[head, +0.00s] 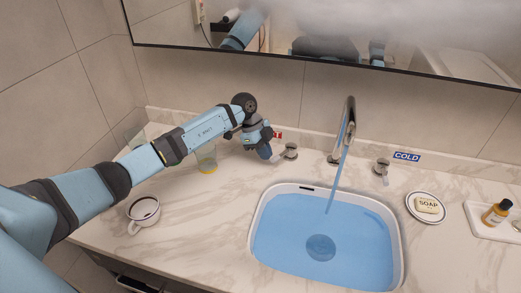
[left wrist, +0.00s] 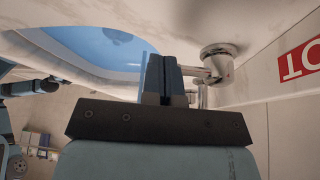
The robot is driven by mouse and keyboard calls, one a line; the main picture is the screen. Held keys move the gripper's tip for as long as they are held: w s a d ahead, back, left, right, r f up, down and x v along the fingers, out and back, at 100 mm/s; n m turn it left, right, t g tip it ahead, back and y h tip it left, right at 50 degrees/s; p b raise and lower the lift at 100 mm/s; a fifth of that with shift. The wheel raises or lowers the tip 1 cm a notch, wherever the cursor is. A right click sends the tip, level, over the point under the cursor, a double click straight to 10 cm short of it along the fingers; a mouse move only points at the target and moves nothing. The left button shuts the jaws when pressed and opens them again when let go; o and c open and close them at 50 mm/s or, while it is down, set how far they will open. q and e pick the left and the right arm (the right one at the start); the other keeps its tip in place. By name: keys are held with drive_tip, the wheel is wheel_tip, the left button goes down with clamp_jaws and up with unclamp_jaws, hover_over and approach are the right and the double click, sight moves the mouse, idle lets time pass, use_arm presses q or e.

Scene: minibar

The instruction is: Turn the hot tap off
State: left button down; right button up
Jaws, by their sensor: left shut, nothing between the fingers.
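The hot tap handle (head: 287,152) is a small metal lever on the counter left of the spout. It also shows in the left wrist view (left wrist: 217,64), its lever pointing toward the fingers. My left gripper (head: 266,153) is shut and empty, just left of the handle; its fingers (left wrist: 162,78) are close to the lever tip, and I cannot tell if they touch. The red label (head: 278,135) behind is mostly hidden by my gripper. The spout (head: 349,118) pours a blue stream into the sink (head: 255,231), which holds blue water (head: 285,230).
The cold tap (head: 382,168) stands right of the spout under a blue COLD label (head: 407,156). A glass (head: 206,160) and a dark-filled cup (head: 144,211) stand near my left arm. A soap dish (head: 425,207) and a bottle tray (head: 487,228) are at right. A mirror hangs above.

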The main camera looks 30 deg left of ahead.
use_arm(q)
drive_tip(key=shift+s+d+r+p, duration=0.1)
drive_tip(key=shift+r+p, duration=0.05)
drive_tip(key=shift+p, duration=0.35)
drive_tip(key=shift+d+n, duration=0.1)
drive_tip(key=shift+n, duration=0.2)
drive_tip(key=shift+s+d+p, duration=0.1)
drive_tip(key=shift+p, duration=0.3)
use_arm(e)
drive_tip(key=shift+r, duration=0.65)
use_arm(q)
drive_tip(key=shift+d, duration=0.1)
use_arm(e)
drive_tip(key=shift+d, duration=0.1)
